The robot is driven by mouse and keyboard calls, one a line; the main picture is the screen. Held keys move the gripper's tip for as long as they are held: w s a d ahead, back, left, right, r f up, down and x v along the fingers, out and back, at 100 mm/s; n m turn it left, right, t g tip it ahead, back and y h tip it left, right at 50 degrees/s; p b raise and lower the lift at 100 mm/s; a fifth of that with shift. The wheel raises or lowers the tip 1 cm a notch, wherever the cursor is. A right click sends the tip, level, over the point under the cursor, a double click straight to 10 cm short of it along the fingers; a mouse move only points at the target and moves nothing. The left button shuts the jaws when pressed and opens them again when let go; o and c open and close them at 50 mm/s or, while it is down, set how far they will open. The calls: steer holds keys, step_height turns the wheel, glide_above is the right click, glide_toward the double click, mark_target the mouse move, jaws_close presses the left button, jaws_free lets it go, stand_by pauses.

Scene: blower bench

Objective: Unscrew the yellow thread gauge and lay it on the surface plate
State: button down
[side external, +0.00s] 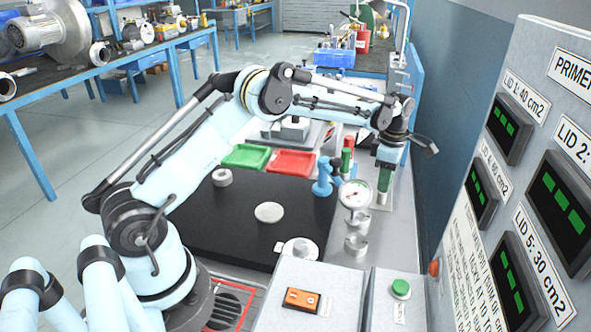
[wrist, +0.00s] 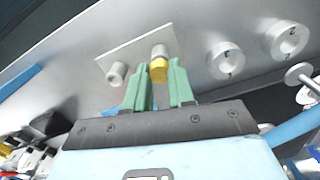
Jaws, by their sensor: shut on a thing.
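The yellow thread gauge (wrist: 158,72) shows in the wrist view between my green fingertips. A grey cylindrical part is in line with it on its far side, at a light metal plate. I cannot tell how far the thread is engaged. My gripper (wrist: 159,88) is shut on the gauge. In the side view my gripper (side external: 383,184) points down at the right of the bench, and the gauge cannot be made out there. A broad black slab (side external: 215,235), which looks like the surface plate, lies left of my gripper.
The slab carries a pale disc (side external: 269,212) and a grey ring (side external: 222,177). Green (side external: 246,156) and red (side external: 292,163) trays stand behind it. A dial gauge (side external: 354,195) and a blue fixture (side external: 324,178) stand between slab and gripper. The slab's middle left is clear.

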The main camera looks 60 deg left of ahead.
steer(key=n, duration=0.3)
steer(key=shift+n, duration=0.4)
steer(key=c, duration=1.2)
jaws_free()
steer(key=shift+c, duration=0.2)
steer(key=m, duration=1.8)
steer(key=shift+m, duration=0.4)
steer(key=m, duration=0.6)
